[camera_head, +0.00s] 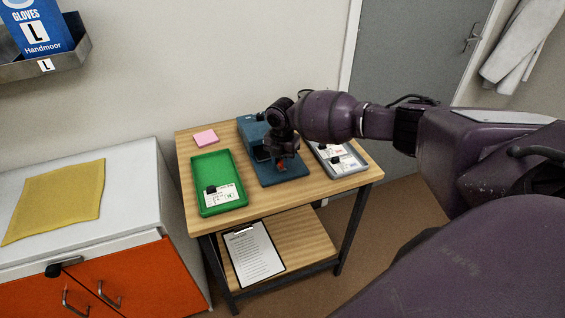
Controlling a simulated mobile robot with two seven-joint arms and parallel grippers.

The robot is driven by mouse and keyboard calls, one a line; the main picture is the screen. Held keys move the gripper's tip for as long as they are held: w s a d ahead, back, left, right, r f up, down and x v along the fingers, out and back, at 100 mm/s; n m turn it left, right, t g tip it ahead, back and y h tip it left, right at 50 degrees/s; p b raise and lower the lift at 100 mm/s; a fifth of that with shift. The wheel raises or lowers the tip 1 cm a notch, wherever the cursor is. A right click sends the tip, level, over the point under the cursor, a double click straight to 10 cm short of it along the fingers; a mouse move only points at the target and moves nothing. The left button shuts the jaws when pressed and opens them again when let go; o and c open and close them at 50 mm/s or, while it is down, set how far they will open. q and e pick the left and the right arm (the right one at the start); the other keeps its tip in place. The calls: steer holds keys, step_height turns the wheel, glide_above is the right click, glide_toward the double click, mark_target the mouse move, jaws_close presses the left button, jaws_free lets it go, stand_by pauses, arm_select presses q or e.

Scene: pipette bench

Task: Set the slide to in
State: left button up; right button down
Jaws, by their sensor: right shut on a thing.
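A blue device (252,131) with a flat base (287,178) stands in the middle of the wooden table. My right arm reaches in from the right, and my right gripper (281,163) points down over the front of the device. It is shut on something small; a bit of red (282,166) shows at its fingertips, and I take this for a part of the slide. The arm and gripper hide much of the device, so I cannot tell how far the slide is in or out. My left gripper is not in view.
A green tray (202,168) with a card and a small black thing lies left of the device. A grey tray (361,167) lies right, partly behind my arm. A pink pad (205,137) lies at the back left. A clipboard (254,255) is on the lower shelf (306,250).

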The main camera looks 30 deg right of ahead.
steer(key=shift+w+d+f+b, duration=0.1)
steer(key=shift+w+d+b, duration=0.05)
steer(key=shift+w+b, duration=0.3)
steer(key=shift+w+d+f+b, duration=0.15)
steer(key=shift+w+b, duration=0.1)
steer(key=shift+w, duration=0.3)
steer(key=shift+w+r, duration=0.15)
steer(key=shift+w, duration=0.15)
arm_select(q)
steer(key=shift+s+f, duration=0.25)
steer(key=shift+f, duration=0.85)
arm_select(e)
steer(key=shift+d+r, duration=0.1)
steer(key=shift+r, duration=0.25)
steer(key=c, duration=1.4)
jaws_free()
steer(key=o, duration=0.5)
steer(key=shift+w+f, duration=0.15)
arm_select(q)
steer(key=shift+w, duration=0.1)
